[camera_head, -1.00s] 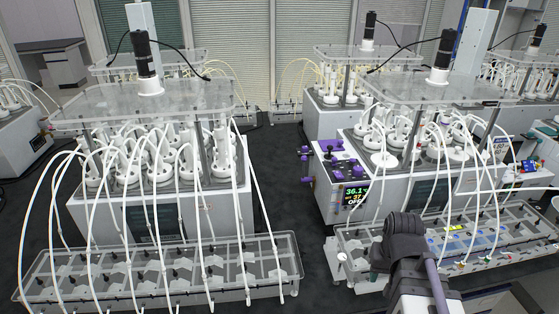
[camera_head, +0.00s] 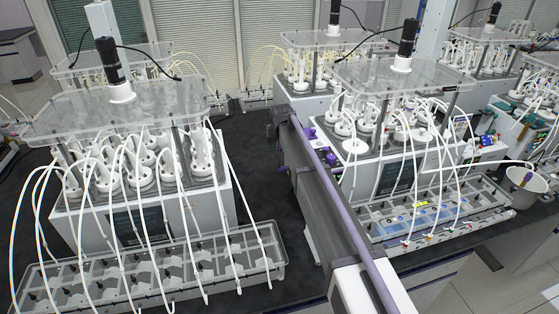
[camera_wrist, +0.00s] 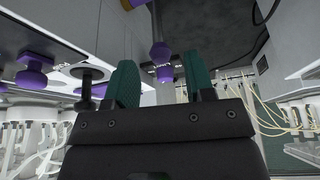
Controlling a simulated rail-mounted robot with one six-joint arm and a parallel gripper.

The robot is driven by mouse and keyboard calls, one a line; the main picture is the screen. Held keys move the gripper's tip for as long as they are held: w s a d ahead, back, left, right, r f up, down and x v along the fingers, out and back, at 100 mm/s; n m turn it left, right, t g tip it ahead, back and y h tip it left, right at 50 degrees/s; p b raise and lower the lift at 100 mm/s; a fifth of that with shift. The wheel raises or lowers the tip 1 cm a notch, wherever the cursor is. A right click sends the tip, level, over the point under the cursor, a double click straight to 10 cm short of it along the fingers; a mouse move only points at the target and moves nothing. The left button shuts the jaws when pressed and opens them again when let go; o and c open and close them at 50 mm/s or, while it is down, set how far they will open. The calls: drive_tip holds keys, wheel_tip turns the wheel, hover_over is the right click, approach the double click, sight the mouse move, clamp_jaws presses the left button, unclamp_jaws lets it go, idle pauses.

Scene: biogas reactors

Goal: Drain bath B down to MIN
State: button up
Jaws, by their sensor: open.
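In the wrist view my gripper (camera_wrist: 160,66) is open, its two green fingers apart with nothing held between them. Purple knobs (camera_wrist: 160,52) lie beyond the gap, and another purple knob (camera_wrist: 33,76) sits on a white panel at left. A dark round knob (camera_wrist: 86,74) is close to the left finger. In the head view the right-hand bath unit (camera_head: 400,178) has purple fittings (camera_head: 330,157) on its left side. I cannot read a bath letter or the liquid level.
A second reactor unit (camera_head: 205,205) stands at left, with a clear tube tray (camera_head: 270,262) before it. Another clear tray (camera_head: 480,208) with white tubes fronts the right unit. A white bucket (camera_head: 522,188) is at far right. Dark bench lies between the units.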

drive_tip(key=b+x, duration=0.3)
drive_tip(key=x, duration=0.3)
drive_tip(key=shift+f+b, duration=0.1)
drive_tip(key=shift+b, duration=0.3)
drive_tip(key=shift+s+r, duration=0.1)
drive_tip(key=shift+r, duration=0.1)
drive_tip(key=shift+c, duration=0.5)
clamp_jaws()
